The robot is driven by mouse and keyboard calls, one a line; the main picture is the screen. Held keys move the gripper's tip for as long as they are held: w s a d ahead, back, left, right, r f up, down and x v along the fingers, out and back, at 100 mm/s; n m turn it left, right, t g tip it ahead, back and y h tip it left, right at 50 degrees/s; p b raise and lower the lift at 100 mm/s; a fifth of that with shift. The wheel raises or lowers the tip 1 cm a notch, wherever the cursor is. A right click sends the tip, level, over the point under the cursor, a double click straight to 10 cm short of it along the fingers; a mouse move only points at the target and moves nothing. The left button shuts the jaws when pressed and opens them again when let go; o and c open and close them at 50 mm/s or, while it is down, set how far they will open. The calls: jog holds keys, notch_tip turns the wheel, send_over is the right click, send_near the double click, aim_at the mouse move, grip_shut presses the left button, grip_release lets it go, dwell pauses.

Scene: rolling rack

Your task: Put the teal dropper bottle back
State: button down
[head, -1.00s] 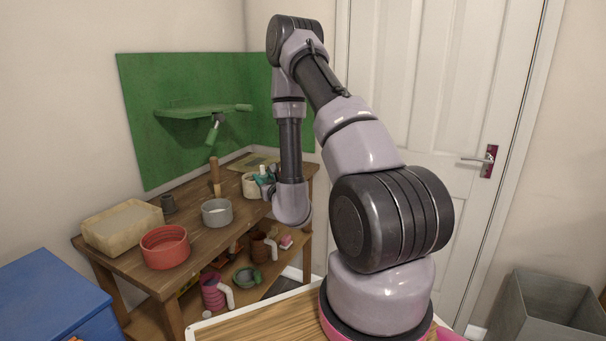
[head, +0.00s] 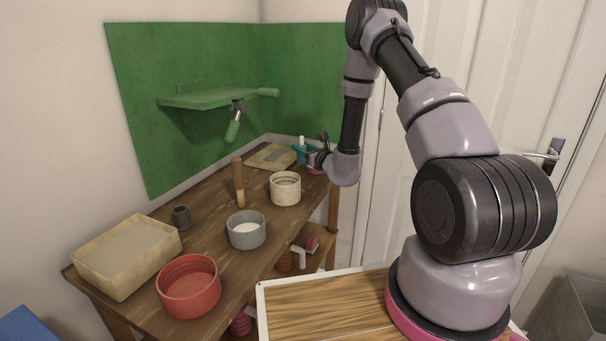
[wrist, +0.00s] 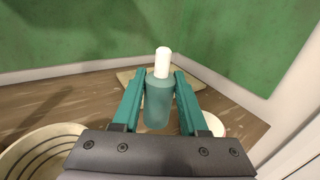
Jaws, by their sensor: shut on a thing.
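The teal dropper bottle (wrist: 158,103) has a translucent teal body and a white cap, and it stands upright between my fingers in the wrist view. My gripper (wrist: 157,88) is shut on it, with one teal finger on each side. In the head view my gripper (head: 306,152) is at the far right end of the wooden workbench (head: 206,222). The bottle's white cap (head: 302,141) shows there, with its body mostly hidden by the gripper. I cannot tell whether the bottle's base touches the bench.
A flat tan tray (head: 270,157) lies behind the bottle. A cream pot (head: 285,190) stands to the left, and a pale round piece (wrist: 214,125) is close to the right finger. A wooden-handled tool (head: 238,183), grey pot (head: 246,231) and red bowl (head: 189,288) stand nearer.

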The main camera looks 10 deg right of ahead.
jog(key=shift+f, duration=3.6)
jog(key=shift+f, duration=0.15)
jog(key=shift+c, duration=2.2)
grip_release()
jog(key=shift+a, duration=0.1)
